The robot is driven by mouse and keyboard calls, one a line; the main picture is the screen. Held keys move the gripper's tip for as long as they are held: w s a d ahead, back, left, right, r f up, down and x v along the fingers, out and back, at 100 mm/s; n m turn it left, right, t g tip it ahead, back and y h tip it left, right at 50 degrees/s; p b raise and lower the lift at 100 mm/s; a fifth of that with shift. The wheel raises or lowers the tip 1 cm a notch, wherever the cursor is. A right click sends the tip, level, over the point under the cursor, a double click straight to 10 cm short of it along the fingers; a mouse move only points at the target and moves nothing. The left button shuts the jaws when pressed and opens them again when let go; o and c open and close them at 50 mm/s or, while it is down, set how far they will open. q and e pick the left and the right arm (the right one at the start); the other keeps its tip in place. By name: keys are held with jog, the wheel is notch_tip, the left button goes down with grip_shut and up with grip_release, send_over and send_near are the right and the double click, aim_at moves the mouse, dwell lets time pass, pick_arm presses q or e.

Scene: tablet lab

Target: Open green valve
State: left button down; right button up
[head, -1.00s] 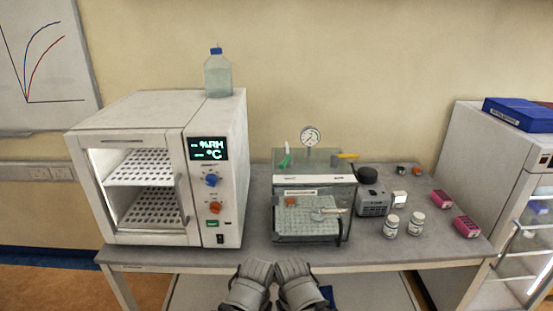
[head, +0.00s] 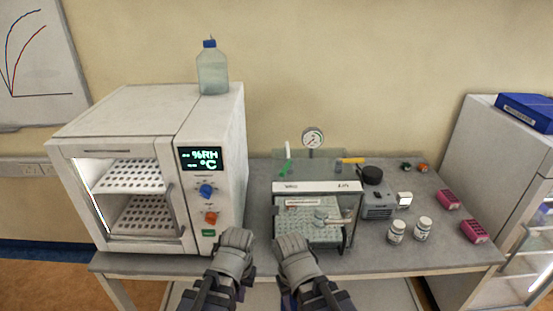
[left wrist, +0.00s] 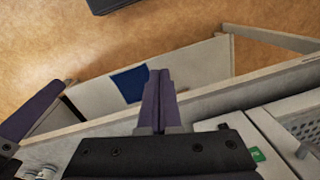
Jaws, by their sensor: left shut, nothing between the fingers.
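The green valve (head: 285,167) shows in the head view as a small green handle at the back left of the clear vacuum chamber (head: 317,187), below a pale upright piece. A yellow-orange valve handle (head: 350,161) is at the chamber's back right. My left gripper (head: 237,238) is at the table's front edge, before the oven and well short of the green valve. In the left wrist view its fingers (left wrist: 157,100) are together and empty. My right gripper (head: 291,244) is in front of the chamber; its fingers cannot be made out.
A white oven (head: 150,160) with a bottle (head: 212,70) on top stands left. A round gauge (head: 312,138) rises behind the chamber. A pump (head: 376,202), two white jars (head: 397,231) and pink boxes (head: 448,199) stand right on the grey table (head: 430,250).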

pick_arm(q)
jog(key=w+a+r+n+p, duration=0.2)
jog(key=w+a+r+p, duration=0.15)
jog(key=r+p, duration=0.3)
jog(key=t+h+p, duration=0.2)
jog(key=t+h, duration=0.7)
jog(key=t, duration=0.1)
send_near(286, 168)
jog(key=s+a+f, duration=0.3)
jog(key=s, duration=0.3)
jog(key=w+a+r+n+t, duration=0.1)
jog(key=w+a+r+t, duration=0.1)
jog(key=w+r+t, duration=0.3)
jog(key=shift+g, duration=0.9)
jog(key=b+x, duration=0.1)
jog(key=x, duration=0.3)
jog(key=d+b+x, duration=0.1)
jog(key=x, duration=0.4)
jog(key=shift+d+r+b, duration=0.1)
jog(key=shift+r+b, duration=0.05)
jog(key=shift+b, duration=0.2)
jog(key=shift+s+d+f+b, duration=0.25)
jog(key=shift+s+f+b, duration=0.2)
jog(key=shift+f+b, duration=0.35)
jog(key=shift+s+d+f+b, duration=0.25)
jog(key=shift+d+f+b, duration=0.4)
jog(key=shift+f+b, duration=0.1)
